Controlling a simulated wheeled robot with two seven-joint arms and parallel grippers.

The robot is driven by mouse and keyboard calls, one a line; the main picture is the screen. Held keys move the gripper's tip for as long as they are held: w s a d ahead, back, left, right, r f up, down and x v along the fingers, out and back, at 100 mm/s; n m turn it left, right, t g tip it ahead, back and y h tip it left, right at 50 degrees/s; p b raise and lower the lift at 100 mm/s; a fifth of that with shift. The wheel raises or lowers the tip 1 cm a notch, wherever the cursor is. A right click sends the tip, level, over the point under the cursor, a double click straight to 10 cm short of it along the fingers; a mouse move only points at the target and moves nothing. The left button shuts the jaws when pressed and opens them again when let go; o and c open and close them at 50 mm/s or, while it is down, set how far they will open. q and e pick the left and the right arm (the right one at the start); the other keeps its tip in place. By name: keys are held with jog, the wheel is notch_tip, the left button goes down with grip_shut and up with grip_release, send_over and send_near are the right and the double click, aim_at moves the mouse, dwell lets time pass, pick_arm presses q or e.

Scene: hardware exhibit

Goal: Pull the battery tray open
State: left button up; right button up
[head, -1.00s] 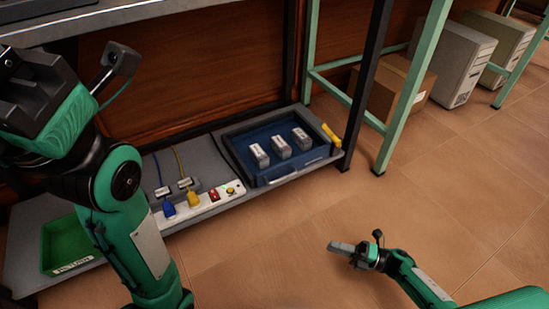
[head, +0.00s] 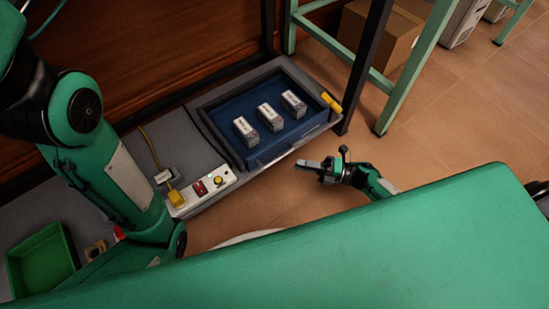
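The blue battery tray (head: 235,101) sits in a grey housing on the low shelf, with three white batteries (head: 270,117) standing in it. A pale bar runs along its front edge, level with the shelf front. My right gripper (head: 307,164) is low over the floor, just in front of the tray's right front edge. It looks apart from the tray and holds nothing I can see. Its fingers overlap from this angle, so I cannot tell their opening. My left arm comes down on the left; its gripper is out of view.
A white power strip (head: 205,190) with a yellow plug lies left of the tray. A green bin (head: 42,262) is at lower left. A yellow object (head: 331,102) sits at the tray's right. A dark table leg and green frame stand right; a cardboard box (head: 388,35) is behind.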

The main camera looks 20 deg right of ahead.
aim_at(275, 160)
jog(key=b+x, duration=0.2)
jog(key=x, duration=0.7)
jog(key=shift+f+b, duration=0.1)
jog(key=shift+b, duration=0.3)
jog(key=shift+a, duration=0.1)
grip_shut()
